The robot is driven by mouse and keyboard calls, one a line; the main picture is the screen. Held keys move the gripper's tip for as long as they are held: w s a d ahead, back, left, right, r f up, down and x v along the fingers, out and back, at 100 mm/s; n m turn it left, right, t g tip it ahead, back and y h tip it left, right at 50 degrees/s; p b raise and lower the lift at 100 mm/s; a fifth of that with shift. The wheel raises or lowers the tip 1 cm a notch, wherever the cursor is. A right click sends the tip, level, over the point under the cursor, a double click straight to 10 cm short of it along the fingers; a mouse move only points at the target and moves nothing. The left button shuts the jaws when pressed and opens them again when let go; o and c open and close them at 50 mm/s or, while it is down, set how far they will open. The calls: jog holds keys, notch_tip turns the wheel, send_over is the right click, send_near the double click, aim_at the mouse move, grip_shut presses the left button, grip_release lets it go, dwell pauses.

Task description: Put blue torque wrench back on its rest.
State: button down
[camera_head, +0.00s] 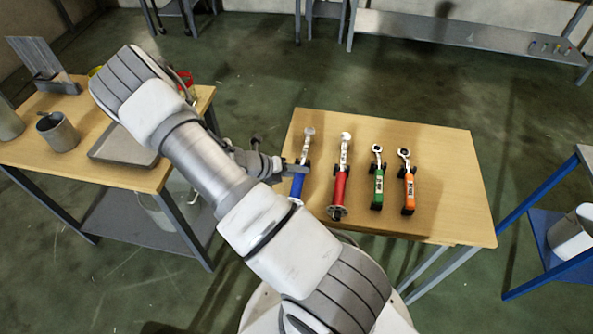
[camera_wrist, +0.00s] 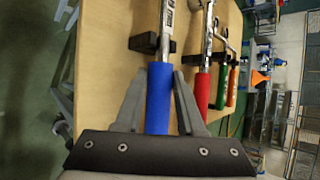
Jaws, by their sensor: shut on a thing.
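The blue torque wrench (camera_head: 297,185) is at the left end of the wooden table, its metal head pointing to the far side. My gripper (camera_head: 296,170) is shut on its blue handle. In the wrist view the handle (camera_wrist: 159,100) lies between the two fingers of my gripper (camera_wrist: 158,82). The wrench's metal shaft passes over a black rest (camera_wrist: 146,43) on the table. I cannot tell whether the shaft touches the rest or hangs just above it. My gripper hides part of the handle in the head view.
The red (camera_head: 340,185), green (camera_head: 379,182) and orange (camera_head: 409,190) wrenches lie on black rests to the right, the red one closest. The table (camera_head: 455,195) is bare at its right end. Another table (camera_head: 95,165) with a tray and a grey cup stands at left.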

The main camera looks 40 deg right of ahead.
jog(key=shift+f, duration=0.15)
jog(key=shift+c, duration=2.2)
grip_release()
jog(key=shift+f, duration=0.15)
jog(key=shift+a, duration=0.15)
jog(key=p+v, duration=0.1)
jog(key=v, duration=1.6)
jog(key=s+a+r+m+t+y, duration=0.2)
jog(key=s+r+m, duration=0.3)
jog(key=r+m, duration=0.4)
jog(key=s+a+r+m+t+y, duration=0.3)
jog(key=s+a+r+m+y, duration=0.1)
jog(key=r+m, duration=0.6)
jog(key=s+a+r+m+t+y, duration=0.2)
jog(key=s+a+r+m+y, duration=0.1)
jog(key=s+r+m, duration=0.4)
notch_tip(320, 180, up, 3)
jog(key=shift+a+f+m+y, duration=0.15)
jog(key=shift+a+m+y, duration=0.4)
jog(key=shift+m, duration=0.65)
